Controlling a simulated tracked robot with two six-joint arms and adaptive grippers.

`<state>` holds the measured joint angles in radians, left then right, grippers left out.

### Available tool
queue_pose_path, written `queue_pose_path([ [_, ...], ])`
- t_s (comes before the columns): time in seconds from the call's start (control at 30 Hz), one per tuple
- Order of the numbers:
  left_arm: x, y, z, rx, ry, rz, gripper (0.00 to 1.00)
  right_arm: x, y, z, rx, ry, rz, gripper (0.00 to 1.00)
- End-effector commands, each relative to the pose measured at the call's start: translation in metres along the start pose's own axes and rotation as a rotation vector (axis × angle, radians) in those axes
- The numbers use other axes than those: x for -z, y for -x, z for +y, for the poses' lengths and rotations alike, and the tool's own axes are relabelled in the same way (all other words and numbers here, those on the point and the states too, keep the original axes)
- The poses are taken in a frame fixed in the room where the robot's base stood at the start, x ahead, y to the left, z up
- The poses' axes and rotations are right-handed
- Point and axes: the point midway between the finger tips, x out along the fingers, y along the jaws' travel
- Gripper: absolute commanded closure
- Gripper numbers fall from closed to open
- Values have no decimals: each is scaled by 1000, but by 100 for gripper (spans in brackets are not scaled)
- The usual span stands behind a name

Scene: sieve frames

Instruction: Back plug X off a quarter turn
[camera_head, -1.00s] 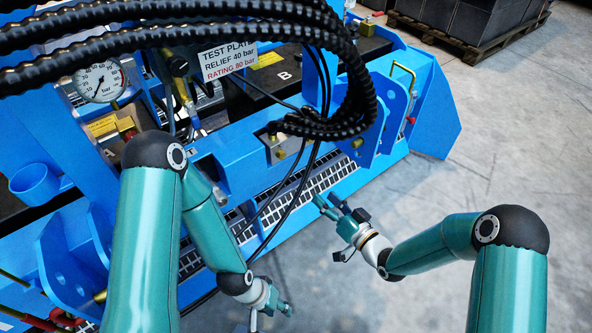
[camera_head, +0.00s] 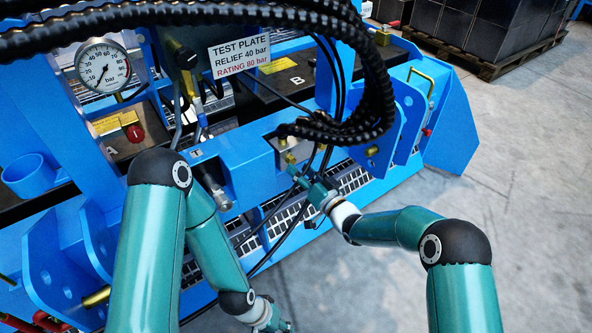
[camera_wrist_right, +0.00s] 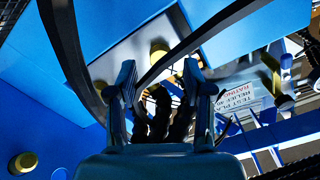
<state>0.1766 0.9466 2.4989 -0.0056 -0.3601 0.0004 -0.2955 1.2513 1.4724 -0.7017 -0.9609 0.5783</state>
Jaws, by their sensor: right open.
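A grey metal block (camera_head: 284,146) with small brass plugs sits in the blue frame, below the bundle of black hoses. One brass plug (camera_head: 290,158) shows on its face; I cannot read an X beside it. My right gripper (camera_head: 297,172) is at the block, just below that plug. In the right wrist view my right gripper (camera_wrist_right: 158,70) is open, with a brass plug (camera_wrist_right: 158,52) beyond and between its fingertips. A second brass fitting (camera_wrist_right: 100,87) is left of the fingers. My left gripper (camera_head: 275,322) is low at the picture's bottom edge, partly cut off.
Black hoses (camera_head: 340,125) hang over the block, and thin black cables run down past my right gripper. A dark cable (camera_wrist_right: 205,38) crosses close to the fingertips. A gauge (camera_head: 103,67) and a pressure sign (camera_head: 240,55) stand behind.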

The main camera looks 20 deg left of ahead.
Motion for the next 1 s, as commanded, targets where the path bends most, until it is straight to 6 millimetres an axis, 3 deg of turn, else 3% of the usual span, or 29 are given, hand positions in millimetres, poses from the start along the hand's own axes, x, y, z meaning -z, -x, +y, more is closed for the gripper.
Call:
queue_pose_path([
  [0.2,0,-8,-3,0,0,0,60,-1,-21,1,0,2,0,49],
  [0.6,0,-8,-3,0,0,0,60,0,-26,0,-1,0,0,51],
  [0.9,0,-8,-3,0,0,0,60,0,-26,1,-2,0,0,100],
  [1.0,0,-8,-3,0,0,0,60,0,-26,1,-2,1,0,100],
])
